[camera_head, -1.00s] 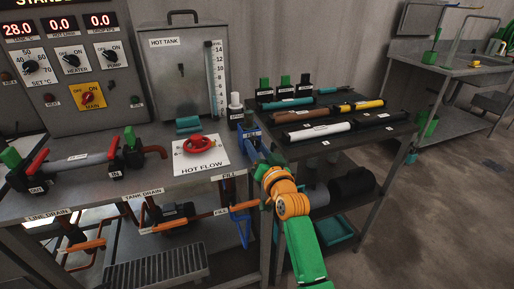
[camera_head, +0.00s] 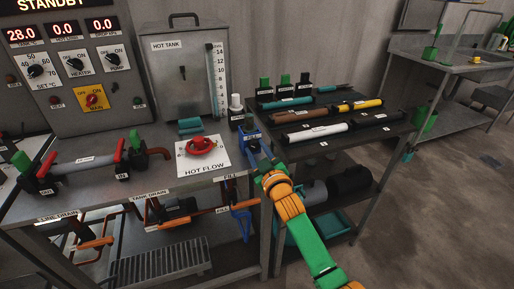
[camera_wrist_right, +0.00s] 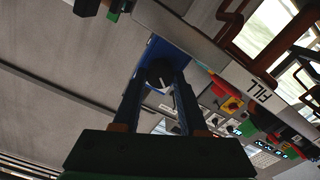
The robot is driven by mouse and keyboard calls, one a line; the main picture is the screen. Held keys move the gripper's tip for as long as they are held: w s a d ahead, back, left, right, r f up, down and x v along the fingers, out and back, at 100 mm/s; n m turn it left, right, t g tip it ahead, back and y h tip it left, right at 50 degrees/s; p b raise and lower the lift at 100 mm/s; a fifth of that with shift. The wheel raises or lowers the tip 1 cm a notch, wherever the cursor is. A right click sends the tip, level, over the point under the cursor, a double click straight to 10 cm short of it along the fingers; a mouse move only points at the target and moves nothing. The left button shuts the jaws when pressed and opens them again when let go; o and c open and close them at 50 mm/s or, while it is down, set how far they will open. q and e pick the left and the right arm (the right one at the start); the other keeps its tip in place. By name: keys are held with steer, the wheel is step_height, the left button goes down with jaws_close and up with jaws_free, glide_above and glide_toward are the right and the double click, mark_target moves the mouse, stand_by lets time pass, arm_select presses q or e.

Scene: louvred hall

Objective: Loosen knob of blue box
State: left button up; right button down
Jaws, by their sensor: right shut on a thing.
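The blue box (camera_head: 252,138) stands at the right front corner of the steel bench, beside the FILL label. In the right wrist view the blue box (camera_wrist_right: 153,48) lies beyond my fingers, with a dark round knob (camera_wrist_right: 159,73) with a pale mark on its face. My right gripper (camera_head: 262,158) reaches the front of the box. In the right wrist view its two blue fingers (camera_wrist_right: 160,82) converge on the knob, one on each side, shut on it. In the head view my gripper and arm hide the knob. My left gripper is not in view.
A dark cart (camera_head: 330,147) with several tubes is at the right. A blue handle (camera_head: 241,222) hangs below the bench edge.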

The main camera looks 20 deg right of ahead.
steer(key=n+p, duration=0.1)
steer(key=n, duration=0.5)
steer(key=shift+n, duration=0.3)
steer(key=n, duration=0.6)
steer(key=n+p, duration=0.1)
steer(key=n, duration=0.5)
steer(key=shift+n, duration=0.3)
steer(key=n+p, duration=0.1)
steer(key=n, duration=0.4)
steer(key=shift+n, duration=0.7)
steer(key=shift+c, duration=2.2)
jaws_free()
steer(key=shift+w, duration=0.1)
